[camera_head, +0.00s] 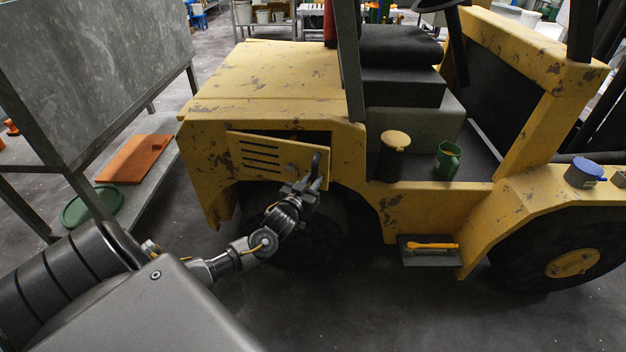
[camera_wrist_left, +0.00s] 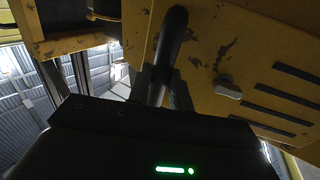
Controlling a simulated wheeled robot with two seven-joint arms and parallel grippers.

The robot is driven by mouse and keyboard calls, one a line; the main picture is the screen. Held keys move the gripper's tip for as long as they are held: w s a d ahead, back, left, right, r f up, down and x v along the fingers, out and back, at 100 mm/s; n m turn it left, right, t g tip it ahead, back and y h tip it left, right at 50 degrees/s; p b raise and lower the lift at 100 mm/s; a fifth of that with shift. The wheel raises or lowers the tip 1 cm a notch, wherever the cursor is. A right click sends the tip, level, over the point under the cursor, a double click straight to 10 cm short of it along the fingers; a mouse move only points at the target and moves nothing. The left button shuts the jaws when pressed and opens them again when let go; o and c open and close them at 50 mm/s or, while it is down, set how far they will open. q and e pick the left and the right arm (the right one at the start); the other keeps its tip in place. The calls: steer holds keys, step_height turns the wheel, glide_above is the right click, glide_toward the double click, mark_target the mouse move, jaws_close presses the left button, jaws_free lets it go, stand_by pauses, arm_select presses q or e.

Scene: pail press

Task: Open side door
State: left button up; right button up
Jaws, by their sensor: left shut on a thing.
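The side door (camera_head: 262,152) is a scuffed yellow panel with dark slots on the side of the yellow vehicle (camera_head: 205,150). It sits at an angle to the body, with a dark gap along its upper right, so it looks slightly ajar. Its black bar handle (camera_head: 317,162) is near the right edge. My left gripper (camera_head: 311,182) is shut on the handle's lower part. The left wrist view shows the handle (camera_wrist_left: 170,50) rising from the jaws, with a small pale knob (camera_wrist_left: 228,87) and the slots beside it. My right gripper is out of view.
A green mug (camera_head: 447,160) and a yellow-lidded canister (camera_head: 394,152) stand on the vehicle. A yellow-handled tool (camera_head: 430,246) lies on the step.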

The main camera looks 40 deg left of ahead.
arm_select(q)
steer(key=s+p, duration=0.4)
steer(key=s, duration=0.3)
steer(key=shift+s+d+r, duration=0.15)
steer(key=shift+s+d, duration=0.15)
steer(key=shift+s, duration=0.05)
steer(key=s+a+p, duration=0.1)
steer(key=s+p, duration=0.2)
steer(key=s, duration=0.5)
stand_by(0.3)
steer(key=shift+s+r, duration=0.1)
steer(key=s+a+p, duration=0.2)
steer(key=s+a, duration=0.1)
steer(key=s, duration=0.4)
steer(key=shift+s, duration=0.3)
stand_by(0.3)
